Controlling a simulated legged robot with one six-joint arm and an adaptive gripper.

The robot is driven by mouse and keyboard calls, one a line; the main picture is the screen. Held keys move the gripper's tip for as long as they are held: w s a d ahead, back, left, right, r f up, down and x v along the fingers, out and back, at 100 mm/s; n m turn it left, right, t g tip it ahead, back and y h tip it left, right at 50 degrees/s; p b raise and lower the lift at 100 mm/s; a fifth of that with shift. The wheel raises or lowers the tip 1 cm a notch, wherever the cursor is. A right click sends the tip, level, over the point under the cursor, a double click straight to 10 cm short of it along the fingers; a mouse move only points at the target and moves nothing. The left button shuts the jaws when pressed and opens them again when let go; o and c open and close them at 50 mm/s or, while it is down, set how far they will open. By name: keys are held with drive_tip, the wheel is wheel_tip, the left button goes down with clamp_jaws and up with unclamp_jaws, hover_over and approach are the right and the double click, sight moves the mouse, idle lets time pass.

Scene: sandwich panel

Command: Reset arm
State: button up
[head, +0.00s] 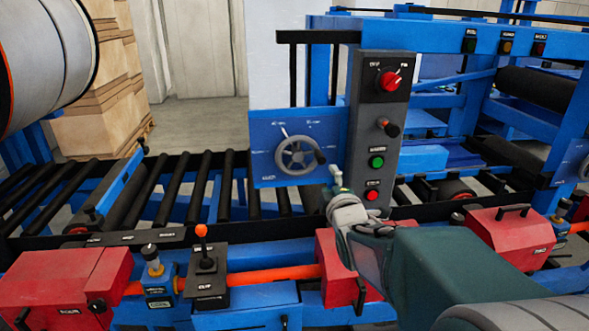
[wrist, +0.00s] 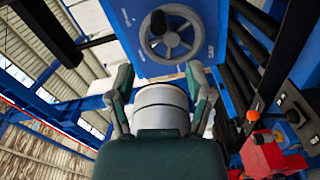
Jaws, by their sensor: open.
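My gripper (wrist: 163,92) is open in the wrist view, with its two fingers apart and nothing between them that I can see it holding. The grey handwheel (wrist: 172,38) on its blue panel lies beyond the fingertips. In the head view my gripper (head: 338,192) is small and partly hidden by my own arm, just below and right of the handwheel (head: 297,156). It looks close to the front of the control panel; I cannot tell whether it touches anything.
The grey control box (head: 368,150) carries a red rotary switch (head: 389,81), a green button (head: 376,162) and a red button (head: 372,195). A black lever box with an orange knob (head: 201,231) stands at the front. Red housings (head: 66,282) flank it. Black rollers (head: 176,190) run behind.

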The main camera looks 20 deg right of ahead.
drive_tip(key=s+a+f+m+g+y, duration=0.1)
drive_tip(key=s+a+f+m+g, duration=0.1)
drive_tip(key=s+a+m+g, duration=0.2)
drive_tip(key=s+a+f+m+g+y, duration=0.2)
drive_tip(key=s+a+f+m+g, duration=0.1)
drive_tip(key=s+a, duration=0.4)
drive_tip(key=s+a+f+m+g+y, duration=0.2)
drive_tip(key=s+a+m+g, duration=0.2)
drive_tip(key=s, duration=0.7)
drive_tip(key=shift+a+f+m+g, duration=0.35)
drive_tip(key=shift+a+m, duration=0.35)
drive_tip(key=shift+a, duration=0.5)
